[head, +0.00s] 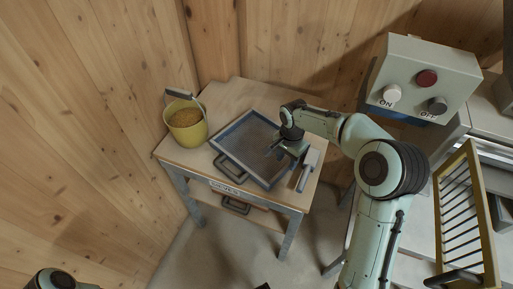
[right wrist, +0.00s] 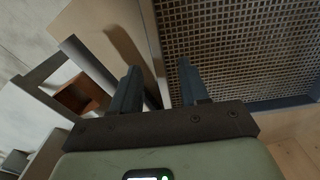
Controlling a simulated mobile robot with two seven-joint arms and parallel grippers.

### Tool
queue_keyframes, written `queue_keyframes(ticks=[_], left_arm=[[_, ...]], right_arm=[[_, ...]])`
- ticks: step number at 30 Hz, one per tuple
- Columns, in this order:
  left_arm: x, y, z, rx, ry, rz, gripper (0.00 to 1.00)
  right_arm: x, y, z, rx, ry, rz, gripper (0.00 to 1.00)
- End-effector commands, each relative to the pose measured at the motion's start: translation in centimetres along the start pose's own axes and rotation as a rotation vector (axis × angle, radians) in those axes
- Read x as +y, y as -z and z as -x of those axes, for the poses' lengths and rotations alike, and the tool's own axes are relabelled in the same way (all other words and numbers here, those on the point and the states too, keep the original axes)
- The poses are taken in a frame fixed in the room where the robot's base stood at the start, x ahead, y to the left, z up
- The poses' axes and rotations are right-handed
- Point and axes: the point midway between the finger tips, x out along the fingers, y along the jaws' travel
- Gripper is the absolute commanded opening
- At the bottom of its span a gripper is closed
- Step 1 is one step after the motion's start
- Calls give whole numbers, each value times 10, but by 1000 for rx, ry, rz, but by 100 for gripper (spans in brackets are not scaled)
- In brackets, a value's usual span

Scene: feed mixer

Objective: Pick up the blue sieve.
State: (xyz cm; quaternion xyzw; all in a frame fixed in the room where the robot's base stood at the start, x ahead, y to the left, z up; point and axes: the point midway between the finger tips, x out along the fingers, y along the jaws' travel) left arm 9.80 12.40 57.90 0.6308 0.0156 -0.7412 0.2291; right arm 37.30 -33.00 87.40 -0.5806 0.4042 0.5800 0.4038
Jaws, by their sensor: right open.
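The blue sieve (head: 234,131) is a rectangular blue-grey frame with a dark mesh, lying on the small wooden table (head: 222,98). My right gripper (head: 279,152) is at the sieve's right side, with its fingers pointing down over that edge. In the right wrist view the open, empty right gripper (right wrist: 157,72) has its two fingers apart. The sieve's mesh (right wrist: 240,45) fills the upper right there, and one side of its frame runs between the fingers in the picture. I cannot tell whether the fingers touch it. My left gripper is not in view.
A yellow bucket (head: 188,134) of grain stands left of the sieve. A pale scoop (head: 308,164) lies close to my right gripper. A control box (head: 422,78) with ON and OFF buttons and a yellow rack (head: 466,215) are at the right. Wooden walls enclose the table's back.

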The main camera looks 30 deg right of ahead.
Motion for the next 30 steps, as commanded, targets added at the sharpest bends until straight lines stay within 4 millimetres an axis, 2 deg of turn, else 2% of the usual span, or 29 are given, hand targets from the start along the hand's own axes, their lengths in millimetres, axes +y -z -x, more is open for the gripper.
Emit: queue_keyframes(ticks=[3, 6, 14, 15, 17, 18, 19, 30], left_arm=[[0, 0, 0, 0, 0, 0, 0], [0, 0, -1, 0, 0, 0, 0], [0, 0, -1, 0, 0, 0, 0], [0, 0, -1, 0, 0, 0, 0], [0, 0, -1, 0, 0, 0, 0], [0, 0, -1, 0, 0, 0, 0], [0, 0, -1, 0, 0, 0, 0], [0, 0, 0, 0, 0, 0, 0]], right_arm=[[2, 1, -20, -3, -2, 1, 45], [2, 1, -29, -2, -1, 0, 45], [2, 1, -32, -1, 0, 0, 45], [2, 1, -32, -1, 0, 0, 38], [2, 1, -32, -1, 0, 0, 19], [2, 1, -32, -1, 0, 0, 6], [2, 1, -32, -1, 0, 0, 0], [1, 1, -29, 1, 4, 0, 0]])
